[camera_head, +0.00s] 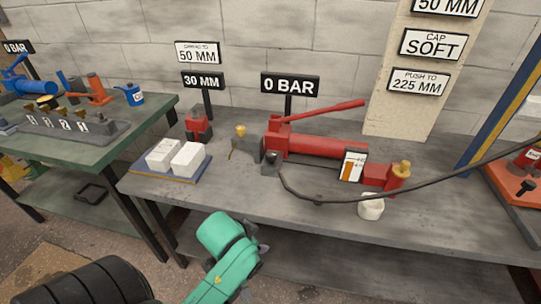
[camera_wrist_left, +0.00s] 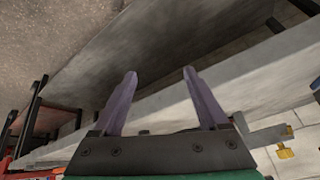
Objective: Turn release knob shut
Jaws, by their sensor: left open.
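A red hand pump (camera_head: 315,145) with a long red lever lies on the grey bench (camera_head: 250,190). I cannot tell from the pictures which is the release knob. A yellow knob (camera_wrist_left: 285,152) shows at the right edge of the left wrist view. My left gripper (camera_wrist_left: 158,82) is open with nothing between its fingers. In the head view its green wrist is low in front of the bench, well apart from both knobs. My right gripper is not in view.
A "0 BAR" sign (camera_head: 290,85) stands behind the pump. A black hose (camera_head: 430,172) crosses the bench to the right. White blocks (camera_head: 187,160) sit on a tray at left, and a white cup (camera_head: 371,207) stands near the front edge. A green bench (camera_head: 90,150) is further left.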

